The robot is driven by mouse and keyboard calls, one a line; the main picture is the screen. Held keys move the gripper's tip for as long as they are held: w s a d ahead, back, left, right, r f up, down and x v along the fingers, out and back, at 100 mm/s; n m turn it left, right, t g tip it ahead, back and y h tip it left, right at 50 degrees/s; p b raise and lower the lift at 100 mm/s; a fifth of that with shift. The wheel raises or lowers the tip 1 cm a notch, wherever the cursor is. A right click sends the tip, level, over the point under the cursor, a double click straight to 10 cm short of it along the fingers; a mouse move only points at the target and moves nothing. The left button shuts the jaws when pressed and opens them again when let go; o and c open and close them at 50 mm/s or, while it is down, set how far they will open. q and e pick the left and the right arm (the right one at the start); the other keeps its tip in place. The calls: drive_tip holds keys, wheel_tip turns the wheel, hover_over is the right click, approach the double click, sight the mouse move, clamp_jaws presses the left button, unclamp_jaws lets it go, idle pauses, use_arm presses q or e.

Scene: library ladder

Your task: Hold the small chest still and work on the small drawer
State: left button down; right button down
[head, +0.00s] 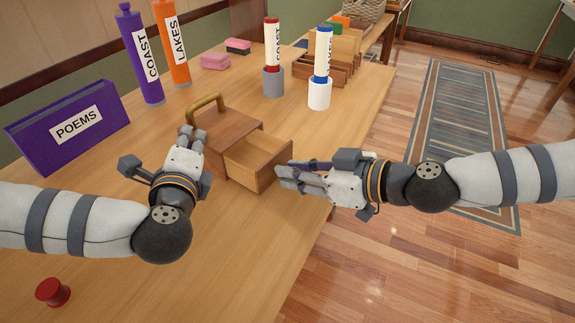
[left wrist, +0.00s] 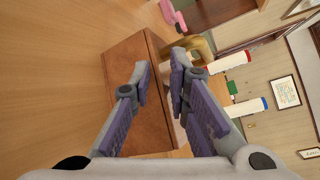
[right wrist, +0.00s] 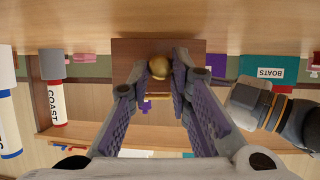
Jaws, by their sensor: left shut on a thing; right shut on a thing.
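The small chest (head: 232,125) is a brown wooden box with a brass handle (head: 205,101) on top, standing on the table. Its small drawer (head: 250,155) is pulled out toward the right, and the visible inside looks empty. My left gripper (head: 191,136) is at the chest's near left side by the handle, shut on the chest; the exact contact is hard to see. The left wrist view shows the chest (left wrist: 125,75) at its fingertips. My right gripper (head: 283,174) is at the drawer front, shut on its brass knob, which shows in the right wrist view (right wrist: 159,67).
A purple POEMS box (head: 70,125), purple (head: 138,50) and orange (head: 172,40) tubes stand at left. Holders with red-capped (head: 272,80) and blue-capped (head: 319,92) rolls stand behind the chest. A red spool (head: 52,292) lies at front left. The table's right edge is under my right arm.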

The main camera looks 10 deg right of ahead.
use_arm(q)
drive_tip(key=shift+s+f+g, duration=0.25)
drive_tip(key=shift+f+g, duration=0.05)
drive_tip(key=shift+f, duration=0.65)
use_arm(e)
drive_tip(key=shift+s+a+f, duration=0.15)
drive_tip(key=shift+f, duration=0.15)
drive_tip(key=c, duration=1.5)
unclamp_jaws()
drive_tip(key=shift+o, duration=0.2)
drive_tip(key=v, duration=1.2)
drive_tip(key=shift+r, duration=0.15)
use_arm(q)
drive_tip(key=c, duration=1.5)
unclamp_jaws()
drive_tip(key=shift+o, duration=0.2)
drive_tip(key=shift+w+r, duration=0.1)
drive_tip(key=shift+r, duration=0.1)
